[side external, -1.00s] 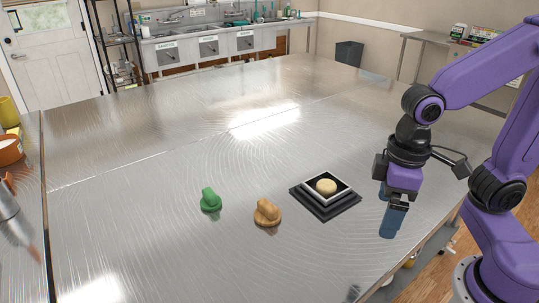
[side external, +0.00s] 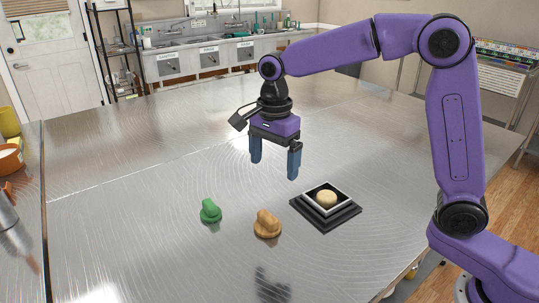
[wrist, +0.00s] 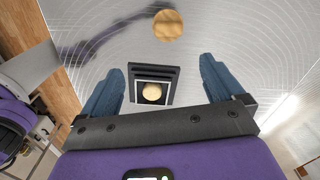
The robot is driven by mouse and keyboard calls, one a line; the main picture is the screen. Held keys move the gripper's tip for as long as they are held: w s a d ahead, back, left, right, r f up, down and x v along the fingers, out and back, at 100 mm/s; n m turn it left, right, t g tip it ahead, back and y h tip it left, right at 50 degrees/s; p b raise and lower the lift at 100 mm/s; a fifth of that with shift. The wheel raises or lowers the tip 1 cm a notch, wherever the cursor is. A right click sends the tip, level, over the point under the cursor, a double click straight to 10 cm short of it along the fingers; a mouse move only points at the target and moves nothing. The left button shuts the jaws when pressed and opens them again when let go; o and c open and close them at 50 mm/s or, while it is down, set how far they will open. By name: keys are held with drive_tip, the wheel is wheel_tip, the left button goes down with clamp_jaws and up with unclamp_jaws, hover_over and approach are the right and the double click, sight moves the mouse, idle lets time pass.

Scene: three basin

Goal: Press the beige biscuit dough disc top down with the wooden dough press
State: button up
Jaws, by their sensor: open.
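The beige biscuit dough disc (side external: 327,198) sits inside a square frame with a pale rim on a dark stepped base (side external: 340,217). The disc also shows in the wrist view (wrist: 152,92), between my fingers in the picture. The wooden dough press (side external: 267,224) stands on the table left of the base; in the wrist view it is a round tan shape (wrist: 168,25). My gripper (side external: 273,170) is open and empty, held above the table, up and to the left of the base in the side view. Its blue fingers (wrist: 158,80) are spread wide in the wrist view.
A green press-like object (side external: 210,211) stands on the metal table left of the wooden press. An orange pot (side external: 9,158) is at the far left. The table's middle and back (side external: 150,140) are clear.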

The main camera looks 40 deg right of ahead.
sight(269, 214)
drive_tip(key=f, duration=0.5)
drive_tip(key=w+f+m, duration=0.1)
drive_tip(key=f, duration=0.5)
drive_tip(key=f+m, duration=0.1)
drive_tip(key=f, duration=0.5)
drive_tip(key=shift+w+f, duration=0.25)
drive_tip(key=shift+w, duration=0.15)
drive_tip(key=c, duration=1.1)
drive_tip(key=shift+r, duration=0.1)
drive_tip(key=shift+r, duration=2.95)
